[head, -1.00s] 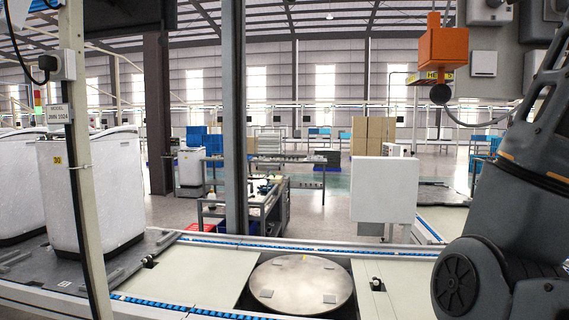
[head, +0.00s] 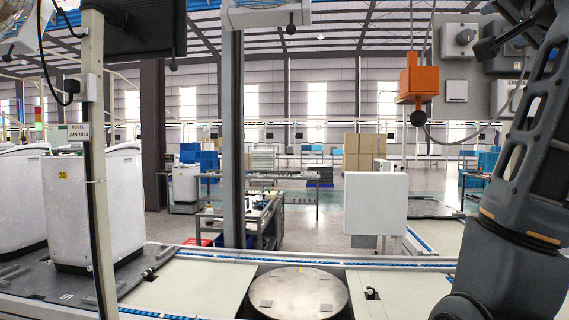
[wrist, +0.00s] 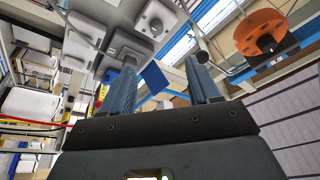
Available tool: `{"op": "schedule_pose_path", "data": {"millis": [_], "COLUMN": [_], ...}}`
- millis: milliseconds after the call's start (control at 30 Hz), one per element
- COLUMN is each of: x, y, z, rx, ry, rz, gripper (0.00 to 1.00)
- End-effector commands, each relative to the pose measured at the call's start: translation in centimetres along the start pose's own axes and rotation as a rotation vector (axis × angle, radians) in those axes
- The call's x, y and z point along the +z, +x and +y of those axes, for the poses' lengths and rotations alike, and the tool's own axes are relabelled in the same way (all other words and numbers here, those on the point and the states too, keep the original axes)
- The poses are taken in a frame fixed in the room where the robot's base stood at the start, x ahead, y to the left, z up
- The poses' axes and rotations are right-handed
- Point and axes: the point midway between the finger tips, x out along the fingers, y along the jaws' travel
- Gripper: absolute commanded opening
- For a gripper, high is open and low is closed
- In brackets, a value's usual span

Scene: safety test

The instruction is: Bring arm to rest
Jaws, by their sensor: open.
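My gripper (wrist: 165,92) shows in the wrist view with its two blue-grey fingers standing apart. Nothing sits between the fingertips, so it is open and empty. Through and around the fingers I see overhead fixtures, a grey box (wrist: 125,45) and an orange round part (wrist: 262,35). In the head view my dark grey arm fills the right edge. My gripper itself cannot be made out there.
A round metal turntable (head: 298,292) is set in the conveyor in front. A grey post (head: 232,140) rises mid-view. An orange box (head: 419,80) and grey boxes (head: 460,40) hang near my arm.

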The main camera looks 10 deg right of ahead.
Motion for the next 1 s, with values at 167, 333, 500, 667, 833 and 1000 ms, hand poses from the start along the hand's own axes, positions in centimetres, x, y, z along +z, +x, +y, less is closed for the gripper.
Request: {"op": "schedule_pose_path", "data": {"millis": [167, 333, 500, 667, 833, 1000], "x": [3.1, 7.0, 13.0, 19.0, 24.8, 29.8], "y": [0.1, 0.0, -1.1, -3.3, -6.6, -11.0], "z": [1.7, 3.8, 7.4, 11.2, 15.1, 18.9], "rx": [0.006, 0.009, 0.007, -0.007, -0.028, -0.058], "ry": [-0.050, -0.112, -0.210, -0.307, -0.402, -0.484], "rz": [-0.014, -0.032, -0.064, -0.103, -0.150, -0.202], "gripper": [0.61, 0.61, 0.61, 0.61, 0.61, 0.61]}}
